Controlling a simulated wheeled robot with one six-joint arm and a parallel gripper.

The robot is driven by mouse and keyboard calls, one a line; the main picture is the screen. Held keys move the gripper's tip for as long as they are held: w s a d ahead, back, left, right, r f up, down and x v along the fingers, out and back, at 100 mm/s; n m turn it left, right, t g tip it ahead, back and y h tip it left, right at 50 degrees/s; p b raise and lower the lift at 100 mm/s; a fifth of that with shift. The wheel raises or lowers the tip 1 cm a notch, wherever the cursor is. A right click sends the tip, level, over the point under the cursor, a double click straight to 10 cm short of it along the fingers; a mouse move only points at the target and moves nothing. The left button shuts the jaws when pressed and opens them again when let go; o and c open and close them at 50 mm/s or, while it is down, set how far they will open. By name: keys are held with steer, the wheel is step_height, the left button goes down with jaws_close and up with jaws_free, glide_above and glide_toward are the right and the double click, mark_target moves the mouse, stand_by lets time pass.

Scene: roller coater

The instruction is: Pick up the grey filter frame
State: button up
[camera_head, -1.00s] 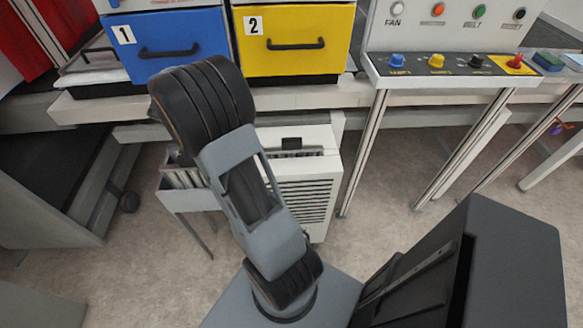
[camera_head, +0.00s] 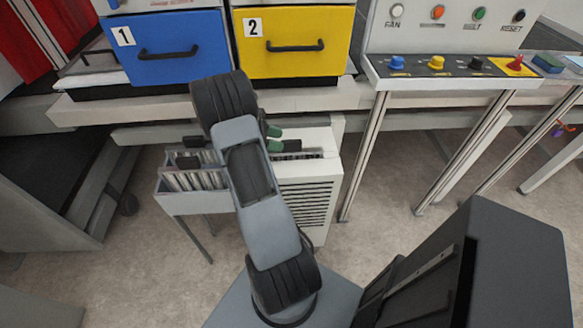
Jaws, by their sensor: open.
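A grey open rack (camera_head: 205,203) stands at the left of a white louvred unit (camera_head: 308,200), below the bench. Thin upright grey slats or frames (camera_head: 185,181) stand in the rack; I cannot tell which is the grey filter frame. Dark pieces (camera_head: 187,161) show at the rack's top. Green pieces (camera_head: 275,146) and a black piece (camera_head: 292,145) show at the top of the white unit, partly beside my arm. My arm crosses in front of the rack and unit, hiding their meeting part.
A blue drawer (camera_head: 170,45) and a yellow drawer (camera_head: 292,45) are above the bench edge (camera_head: 110,107). A control panel (camera_head: 450,68) on metal legs (camera_head: 365,155) stands at the right.

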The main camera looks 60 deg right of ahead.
mark_target(287, 141)
steer(key=shift+x, duration=2.75)
steer(key=shift+d, duration=0.1)
jaws_close()
